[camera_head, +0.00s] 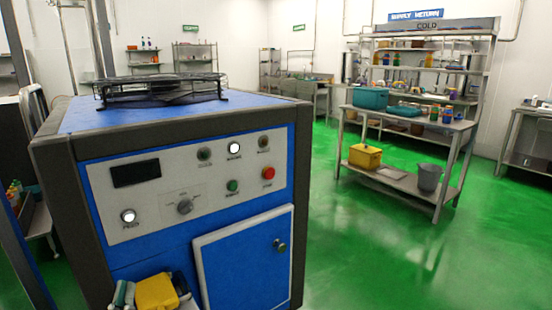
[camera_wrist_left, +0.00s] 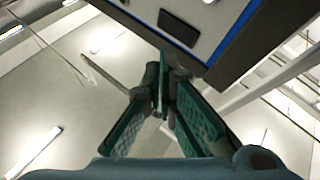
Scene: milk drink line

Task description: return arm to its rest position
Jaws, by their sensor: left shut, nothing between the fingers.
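My left gripper (camera_head: 124,294) shows at the lower left edge of the head view, low in front of the blue machine and partly cut off. In the left wrist view its two teal-padded fingers (camera_wrist_left: 163,85) are close together, with nothing held between them. The blue machine (camera_head: 80,119) with its white control panel stands just beyond the gripper; its dark display also shows at the top of the left wrist view. A yellow item (camera_head: 156,293) lies beside the gripper at the bottom edge; I cannot tell what it is. My right gripper is in neither view.
A black wire rack (camera_head: 160,88) sits on the machine's top. A metal shelf unit marked COLD (camera_head: 440,24) and a bench with a teal bin (camera_head: 370,98), yellow box (camera_head: 365,156) and grey bucket (camera_head: 429,178) stand to the right. Green floor (camera_head: 370,260) is clear.

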